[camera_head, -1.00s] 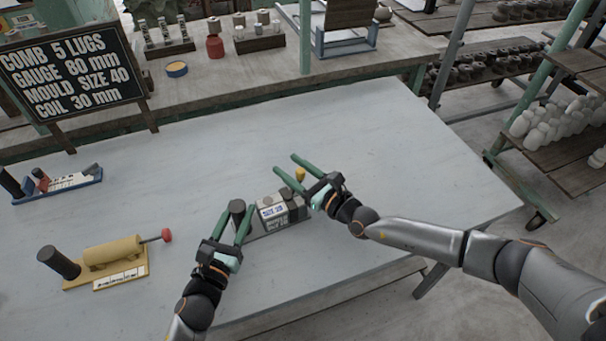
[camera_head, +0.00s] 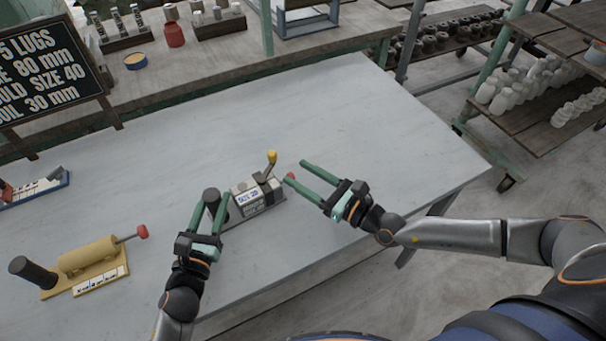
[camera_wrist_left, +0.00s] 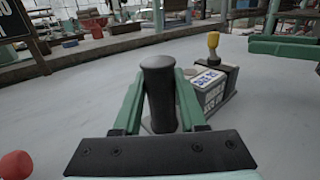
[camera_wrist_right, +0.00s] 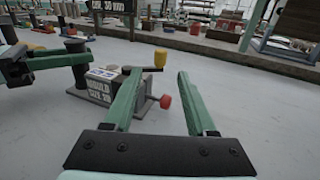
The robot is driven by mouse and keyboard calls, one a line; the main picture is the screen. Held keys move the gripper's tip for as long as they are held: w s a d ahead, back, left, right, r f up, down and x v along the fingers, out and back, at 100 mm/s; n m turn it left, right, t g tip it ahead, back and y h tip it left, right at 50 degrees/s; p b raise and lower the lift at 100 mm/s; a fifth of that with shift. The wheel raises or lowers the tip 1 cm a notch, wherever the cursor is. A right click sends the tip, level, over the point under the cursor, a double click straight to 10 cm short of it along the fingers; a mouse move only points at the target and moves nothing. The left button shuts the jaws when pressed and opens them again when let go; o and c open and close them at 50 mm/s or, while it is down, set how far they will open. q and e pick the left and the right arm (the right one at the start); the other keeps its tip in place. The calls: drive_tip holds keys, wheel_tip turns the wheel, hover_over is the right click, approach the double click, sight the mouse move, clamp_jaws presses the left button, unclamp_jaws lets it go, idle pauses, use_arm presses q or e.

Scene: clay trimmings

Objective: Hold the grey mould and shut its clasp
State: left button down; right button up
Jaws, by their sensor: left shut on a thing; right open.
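The grey mould (camera_head: 262,204) stands on the table with a white label on its top and a dark upright post (camera_head: 211,193) at its left end. My left gripper (camera_head: 213,202) is shut on this post, one finger on each side, as the left wrist view also shows (camera_wrist_left: 160,95). A yellow knob (camera_head: 271,156) stands up on a dark arm at the mould's right end. A red knob (camera_wrist_right: 165,101) sticks out low at that end. My right gripper (camera_head: 296,171) is open and empty, its fingertips close to the red knob; contact cannot be told.
A blue-based tool (camera_head: 40,190) lies at the far left. A black sign (camera_head: 45,80) stands behind them. The table right of and behind the mould is clear.

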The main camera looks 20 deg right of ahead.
use_arm(q)
drive_tip(key=shift+c, duration=1.9)
unclamp_jaws()
